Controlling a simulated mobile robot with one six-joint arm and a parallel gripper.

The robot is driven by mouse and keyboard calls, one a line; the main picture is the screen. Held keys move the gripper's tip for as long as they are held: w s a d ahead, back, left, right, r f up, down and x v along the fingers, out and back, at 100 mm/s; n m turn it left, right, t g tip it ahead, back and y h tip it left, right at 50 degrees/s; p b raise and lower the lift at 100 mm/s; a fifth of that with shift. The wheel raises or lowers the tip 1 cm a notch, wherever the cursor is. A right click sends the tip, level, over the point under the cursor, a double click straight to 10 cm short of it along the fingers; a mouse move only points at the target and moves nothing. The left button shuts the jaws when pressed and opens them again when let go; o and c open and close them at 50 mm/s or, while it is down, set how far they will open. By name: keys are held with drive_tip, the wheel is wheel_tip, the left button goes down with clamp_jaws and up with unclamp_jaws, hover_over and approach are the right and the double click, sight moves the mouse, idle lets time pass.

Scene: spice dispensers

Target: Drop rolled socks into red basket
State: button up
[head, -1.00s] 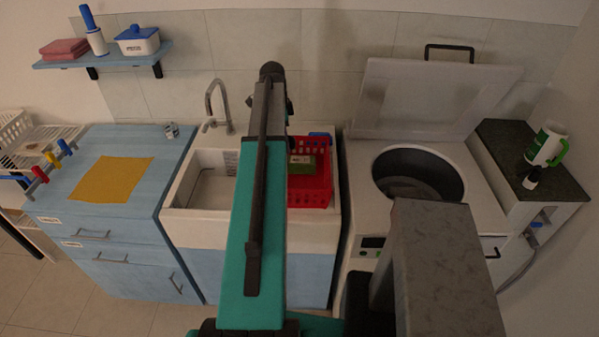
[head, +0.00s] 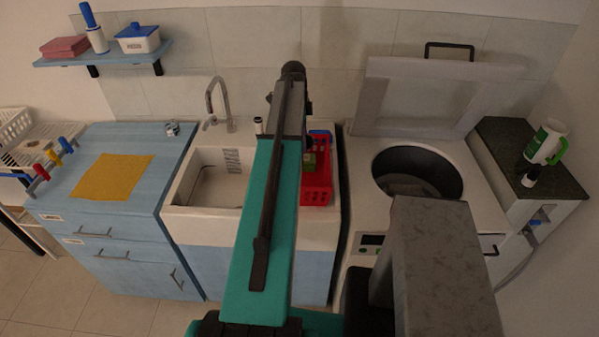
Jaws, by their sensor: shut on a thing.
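The red basket (head: 318,188) stands at the right end of the sink counter, left of the open washer. Its left part is hidden behind my arm. I cannot make out any rolled socks.
The white sink (head: 215,190) lies left of my arm. The top-loading washer (head: 357,187) has its lid (head: 415,95) up. A yellow cloth (head: 112,177) lies on the blue cabinet (head: 140,140). A small dark-topped item (head: 258,125) stands behind the sink. A wall shelf (head: 105,56) is at upper left.

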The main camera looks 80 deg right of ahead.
drive_tip(key=shift+f, duration=2.55)
drive_tip(key=o, duration=1.1)
drive_tip(key=shift+r, duration=0.15)
drive_tip(key=shift+w+a+r+b, duration=0.2)
drive_tip(key=shift+r+b, duration=0.65)
drive_tip(key=shift+r, duration=1.4)
drive_tip(key=shift+w+d+r+b, duration=0.1)
drive_tip(key=shift+w+r+b, duration=0.5)
drive_tip(key=shift+r, duration=1.6)
drive_tip(key=shift+a+r+b, duration=0.1)
drive_tip(key=shift+r+b, duration=1)
drive_tip(key=shift+r, duration=1.15)
